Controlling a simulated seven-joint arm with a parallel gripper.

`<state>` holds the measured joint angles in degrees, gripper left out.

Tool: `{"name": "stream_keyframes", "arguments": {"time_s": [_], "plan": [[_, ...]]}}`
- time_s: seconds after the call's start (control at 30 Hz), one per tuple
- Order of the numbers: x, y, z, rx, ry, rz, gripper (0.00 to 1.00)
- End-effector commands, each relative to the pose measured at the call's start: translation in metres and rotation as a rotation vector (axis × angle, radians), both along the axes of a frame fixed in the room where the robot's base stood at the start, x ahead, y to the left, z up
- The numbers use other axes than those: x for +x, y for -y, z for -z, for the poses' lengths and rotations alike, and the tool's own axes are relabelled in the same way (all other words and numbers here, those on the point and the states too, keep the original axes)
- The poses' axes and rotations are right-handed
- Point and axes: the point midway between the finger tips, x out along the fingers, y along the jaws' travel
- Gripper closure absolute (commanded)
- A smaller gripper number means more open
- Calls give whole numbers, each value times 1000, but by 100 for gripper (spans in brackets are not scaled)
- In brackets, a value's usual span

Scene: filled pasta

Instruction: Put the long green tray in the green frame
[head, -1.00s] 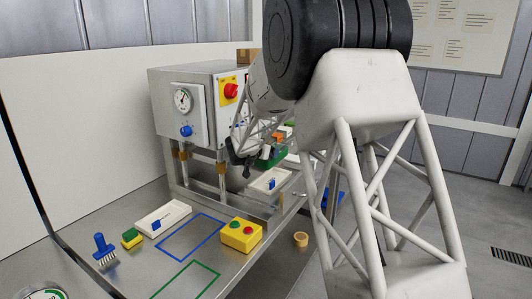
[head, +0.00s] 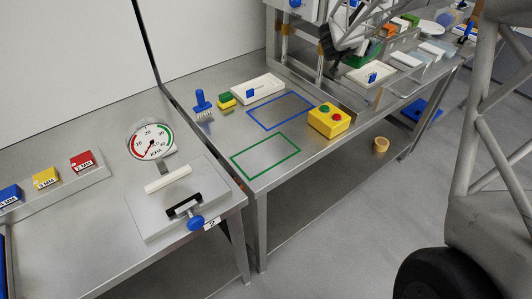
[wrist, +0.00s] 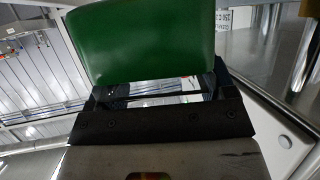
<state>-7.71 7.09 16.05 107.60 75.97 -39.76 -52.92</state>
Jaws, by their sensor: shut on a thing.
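The green frame (head: 265,157) is a thin green outline lying empty on the steel table, in front of the blue outline. My gripper (head: 336,48) is at the press, at the top of the head view, and shows small there. The long green tray (head: 366,54) shows as a green patch just right of it, partly hidden by my arm. In the wrist view, a big green surface of the tray (wrist: 145,42) rises beyond the dark jaws (wrist: 160,92), which are shut on it. The tray is well behind and right of the green frame.
The blue outline (head: 281,111) is empty. A yellow button box (head: 329,120) stands right of the frames. Another white tray (head: 357,76) sits near the press.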

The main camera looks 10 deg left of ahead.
Motion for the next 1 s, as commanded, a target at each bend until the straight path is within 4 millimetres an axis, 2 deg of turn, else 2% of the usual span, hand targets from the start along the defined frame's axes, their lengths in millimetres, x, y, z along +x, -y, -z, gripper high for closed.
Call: {"name": "stream_keyframes", "arguments": {"time_s": [0.4,1.0], "plan": [[-79,-59,5,-1,-1,-183,69],[-201,-125,30,-4,-3,-451,69]]}}
